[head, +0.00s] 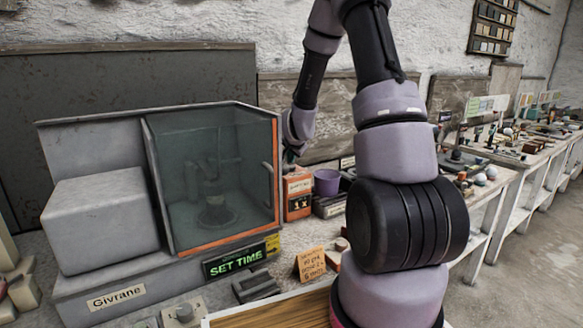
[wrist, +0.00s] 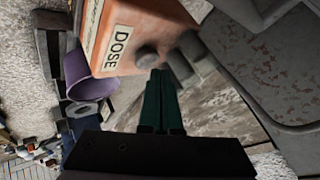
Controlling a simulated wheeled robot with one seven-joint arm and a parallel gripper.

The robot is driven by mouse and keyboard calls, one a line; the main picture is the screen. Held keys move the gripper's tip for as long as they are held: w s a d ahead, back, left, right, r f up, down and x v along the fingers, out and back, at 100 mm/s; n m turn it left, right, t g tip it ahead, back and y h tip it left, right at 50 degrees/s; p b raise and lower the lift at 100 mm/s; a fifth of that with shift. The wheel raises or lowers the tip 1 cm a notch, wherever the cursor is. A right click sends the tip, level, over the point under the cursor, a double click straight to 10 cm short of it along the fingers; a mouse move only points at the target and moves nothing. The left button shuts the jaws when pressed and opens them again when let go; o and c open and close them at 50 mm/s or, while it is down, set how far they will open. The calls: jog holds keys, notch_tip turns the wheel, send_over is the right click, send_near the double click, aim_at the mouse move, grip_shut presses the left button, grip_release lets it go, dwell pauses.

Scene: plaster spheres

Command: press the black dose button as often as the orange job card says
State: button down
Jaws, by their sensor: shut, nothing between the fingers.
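An orange dose box (head: 298,195) stands to the right of the machine's glass door. In the wrist view the orange box (wrist: 135,28) fills the top, with a white DOSE label. A round dark button (wrist: 147,55) sits beside the label. My gripper (wrist: 158,72) is shut and empty, its green fingertips close to the button; I cannot tell if they touch. In the head view my gripper (head: 290,156) is small and partly hidden just above the box. The orange job card (head: 311,264) stands at the front; one line seems to read DOSE 2, but the writing is blurred.
The grey Givrane machine (head: 105,215) has a closed glass door with an orange edge. Its display (head: 235,261) reads SET TIME. A purple cup (head: 327,182) stands right of the orange box. Cluttered benches (head: 500,165) run along the wall at right.

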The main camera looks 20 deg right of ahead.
aim_at(291, 169)
jog(key=shift+s+f, duration=0.25)
jog(key=shift+f, duration=0.25)
jog(key=shift+s+f, duration=0.2)
jog(key=shift+f, duration=0.3)
dwell(0.6)
jog(key=shift+s, duration=0.1)
dwell(0.4)
jog(key=shift+w+r, duration=0.25)
jog(key=shift+r, duration=2.4)
jog(key=shift+w, duration=0.1)
